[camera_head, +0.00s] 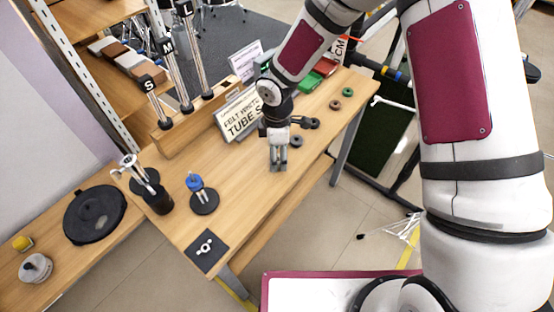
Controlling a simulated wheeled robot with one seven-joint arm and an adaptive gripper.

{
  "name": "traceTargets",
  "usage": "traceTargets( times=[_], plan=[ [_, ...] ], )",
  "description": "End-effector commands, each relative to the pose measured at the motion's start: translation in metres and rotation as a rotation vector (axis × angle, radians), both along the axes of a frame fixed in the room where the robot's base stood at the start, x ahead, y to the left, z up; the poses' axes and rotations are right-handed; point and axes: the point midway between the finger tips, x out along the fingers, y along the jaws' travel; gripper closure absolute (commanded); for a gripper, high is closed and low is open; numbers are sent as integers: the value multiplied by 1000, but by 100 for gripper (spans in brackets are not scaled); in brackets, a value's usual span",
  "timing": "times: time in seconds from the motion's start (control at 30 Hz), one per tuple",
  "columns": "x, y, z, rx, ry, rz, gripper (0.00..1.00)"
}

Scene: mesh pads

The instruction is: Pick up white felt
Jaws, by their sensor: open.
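My gripper (278,166) points down over the front part of the wooden table (241,195), with its fingers apart. I see nothing held between them. No piece is clearly a white felt. A small white piece with a dark centre (205,246) lies on a black square pad (207,258) at the table's near corner, well to the lower left of my gripper; its material cannot be told. Dark rings (296,141) lie just right of my gripper. The surface directly behind the gripper is hidden.
A sign (240,118) reading "FELT" and "TUBE" stands behind my gripper. A wooden rack with posts marked S (147,84), M and L stands at the back left. A blue-topped stand (203,198) and a black cup (158,200) stand left. Brown (336,104) and green (347,91) rings lie right.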

Motion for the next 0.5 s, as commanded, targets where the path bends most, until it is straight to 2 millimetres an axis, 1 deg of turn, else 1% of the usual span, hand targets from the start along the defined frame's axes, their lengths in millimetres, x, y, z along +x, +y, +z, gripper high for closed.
traceTargets(
  times=[0.03, 0.1, 0.37, 0.4, 0.47, 0.5],
  plan=[
    [0, 0, -6, -1, 1, 0, 43],
    [0, 0, -10, 0, 0, 0, 43],
    [0, 0, -12, 0, -1, -1, 43],
    [0, 0, -12, 0, -1, -1, 52],
    [0, 0, -12, 0, -1, -1, 62],
    [0, 0, -12, 0, -1, -1, 69]
  ],
)
